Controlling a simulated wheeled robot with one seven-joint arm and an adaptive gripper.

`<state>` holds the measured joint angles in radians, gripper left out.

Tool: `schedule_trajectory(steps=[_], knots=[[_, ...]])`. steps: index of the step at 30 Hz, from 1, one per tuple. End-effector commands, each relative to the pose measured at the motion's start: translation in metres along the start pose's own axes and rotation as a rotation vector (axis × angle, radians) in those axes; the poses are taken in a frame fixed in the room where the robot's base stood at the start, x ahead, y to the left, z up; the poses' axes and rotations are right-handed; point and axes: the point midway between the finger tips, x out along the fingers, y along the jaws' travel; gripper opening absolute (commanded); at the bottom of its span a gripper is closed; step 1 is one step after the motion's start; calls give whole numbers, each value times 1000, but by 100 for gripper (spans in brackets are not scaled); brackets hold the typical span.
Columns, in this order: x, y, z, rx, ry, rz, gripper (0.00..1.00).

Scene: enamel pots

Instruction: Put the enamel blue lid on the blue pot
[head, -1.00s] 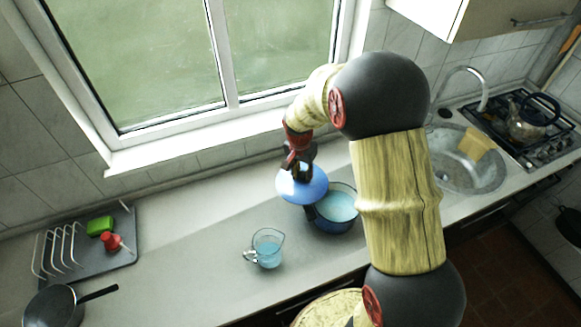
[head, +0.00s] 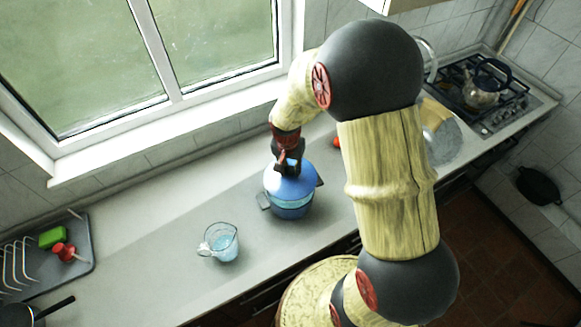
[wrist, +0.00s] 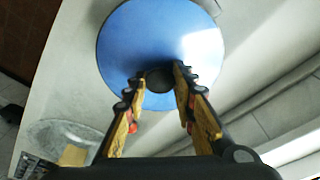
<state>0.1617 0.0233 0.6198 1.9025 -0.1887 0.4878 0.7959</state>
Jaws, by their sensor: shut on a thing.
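The blue lid (head: 283,187) is held by my gripper (head: 289,162) over the blue pot (head: 291,212), which stands on the counter. A pale blue strip of the pot's inside shows below the lid's front edge, so the lid is not flush with the near rim. In the wrist view the lid (wrist: 135,42) fills the upper middle. The fingers of my gripper (wrist: 159,80) are shut on its dark round knob (wrist: 158,80).
A glass measuring cup (head: 222,243) with blue liquid stands left of the pot. A grey tray (head: 75,268) with a rack, a green sponge (head: 52,237) and a red item (head: 64,252) lies far left. The sink (head: 446,145) and stove (head: 480,100) are right. The counter between cup and tray is clear.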

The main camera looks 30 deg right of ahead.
Motion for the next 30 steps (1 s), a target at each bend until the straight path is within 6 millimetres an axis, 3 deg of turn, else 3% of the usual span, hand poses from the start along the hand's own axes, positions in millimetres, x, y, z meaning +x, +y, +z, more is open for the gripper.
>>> schedule_trajectory(steps=[11, 30], knots=[[3, 0, 0, -1, 1, -2, 0], [41, 0, 6, -1, 1, -1, 0]])
